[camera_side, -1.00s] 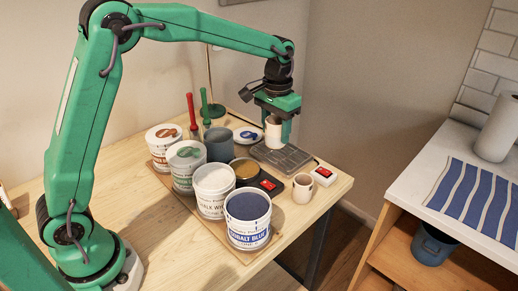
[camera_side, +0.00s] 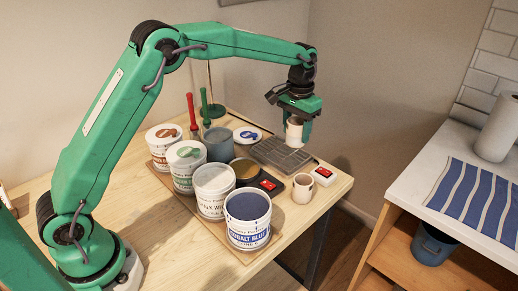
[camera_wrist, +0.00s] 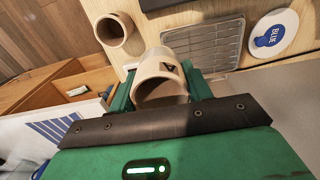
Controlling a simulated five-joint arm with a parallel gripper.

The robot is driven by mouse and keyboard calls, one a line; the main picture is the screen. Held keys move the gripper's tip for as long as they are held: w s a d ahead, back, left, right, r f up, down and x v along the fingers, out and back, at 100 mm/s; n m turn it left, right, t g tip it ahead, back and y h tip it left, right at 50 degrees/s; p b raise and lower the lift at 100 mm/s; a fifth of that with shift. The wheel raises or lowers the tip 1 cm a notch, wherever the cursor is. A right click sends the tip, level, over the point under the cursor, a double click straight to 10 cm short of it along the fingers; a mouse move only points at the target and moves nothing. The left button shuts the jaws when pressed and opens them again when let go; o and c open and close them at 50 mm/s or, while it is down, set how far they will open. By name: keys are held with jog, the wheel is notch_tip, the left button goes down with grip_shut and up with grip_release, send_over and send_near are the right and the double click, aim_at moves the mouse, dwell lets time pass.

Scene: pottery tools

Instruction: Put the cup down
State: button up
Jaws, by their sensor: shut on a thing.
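A pale beige cup (camera_side: 294,131) is held in my gripper (camera_side: 299,128), which is shut on it. In the side view the cup is roughly upright, over the right part of the grey grid tray or just past its edge. How far it is above the surface is hard to tell. The wrist view shows the held cup (camera_wrist: 162,75) with its open mouth toward the camera, between the green fingers of my gripper (camera_wrist: 165,90). A small dark mark shows on its side. A second beige cup (camera_side: 302,188) stands on the table near its right edge, and also shows in the wrist view (camera_wrist: 114,30).
The grey tray (camera_side: 275,154) lies on the wooden table, with a red and white box (camera_side: 323,174) to its right. Several paint tubs, such as the cobalt blue one (camera_side: 248,220), stand on a board to the left. Bare table (camera_side: 322,196) lies by the second cup.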

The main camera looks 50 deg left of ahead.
jog(key=w+a+f, duration=0.1)
jog(key=a+f, duration=0.1)
jog(key=a, duration=0.1)
jog(key=w+a+f, duration=0.2)
jog(key=a, duration=0.1)
jog(key=w+a+f, duration=0.1)
jog(key=a+f, duration=0.1)
jog(key=a, duration=0.1)
jog(key=shift+w, duration=0.4)
jog(key=shift+f, duration=0.2)
jog(key=shift+f, duration=1.9)
jog(key=shift+f, duration=0.1)
jog(key=o, duration=1.1)
